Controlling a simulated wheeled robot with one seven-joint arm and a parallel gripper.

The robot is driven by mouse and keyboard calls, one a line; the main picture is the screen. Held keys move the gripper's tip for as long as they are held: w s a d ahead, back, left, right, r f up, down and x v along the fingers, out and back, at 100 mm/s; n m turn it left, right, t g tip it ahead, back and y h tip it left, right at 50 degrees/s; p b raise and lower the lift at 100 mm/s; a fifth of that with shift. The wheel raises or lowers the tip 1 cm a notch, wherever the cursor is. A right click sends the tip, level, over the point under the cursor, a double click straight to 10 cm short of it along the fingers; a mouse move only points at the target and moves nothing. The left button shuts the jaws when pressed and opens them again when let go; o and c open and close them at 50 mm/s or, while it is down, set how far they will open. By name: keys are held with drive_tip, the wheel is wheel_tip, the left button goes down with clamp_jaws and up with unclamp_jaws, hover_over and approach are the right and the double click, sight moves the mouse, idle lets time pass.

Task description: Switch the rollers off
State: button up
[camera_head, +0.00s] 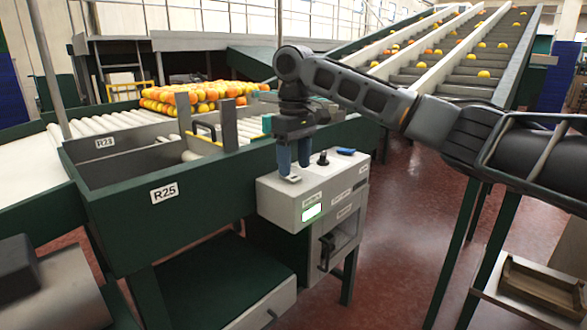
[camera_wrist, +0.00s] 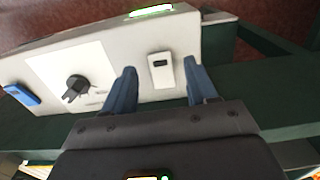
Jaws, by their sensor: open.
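A pale grey control box (camera_head: 285,205) is fixed at the end of the green roller frame. On its top are a small white switch (camera_wrist: 161,76) with a dark patch, a black knob (camera_head: 323,159) and a blue part (camera_head: 346,151). The knob (camera_wrist: 76,88) and the blue part (camera_wrist: 20,95) also show in the wrist view. My gripper (camera_head: 294,165) is open and points down over the box's left end. In the wrist view its blue fingers (camera_wrist: 160,68) stand on either side of the white switch, apart from it. Whether the fingertips touch the box top, I cannot tell.
A lit display (camera_head: 312,211) is on the box's front. White rollers (camera_head: 110,124) and the dark bin marked R25 (camera_head: 130,185) lie to the left. Oranges (camera_head: 195,95) sit behind, and sloping conveyors (camera_head: 450,60) rise at the back right. Red floor (camera_head: 400,200) is open to the right.

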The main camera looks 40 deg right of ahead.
drive_tip(key=shift+f, duration=1.2)
drive_tip(key=c, duration=1.1)
drive_tip(key=shift+o, duration=0.2)
drive_tip(key=r+g+p, duration=0.1)
drive_tip(key=p, duration=0.3)
drive_tip(key=shift+w+a, duration=0.1)
drive_tip(key=shift+w, duration=0.05)
drive_tip(key=g+p, duration=0.1)
drive_tip(key=p, duration=0.3)
drive_tip(key=shift+w+g, duration=0.25)
drive_tip(key=shift+g, duration=0.15)
drive_tip(key=shift+f+p, duration=0.1)
drive_tip(key=shift+p, duration=0.3)
drive_tip(key=shift+f+g, duration=0.2)
drive_tip(key=shift+g, duration=0.1)
drive_tip(key=o, duration=1.1)
drive_tip(key=shift+c, duration=0.2)
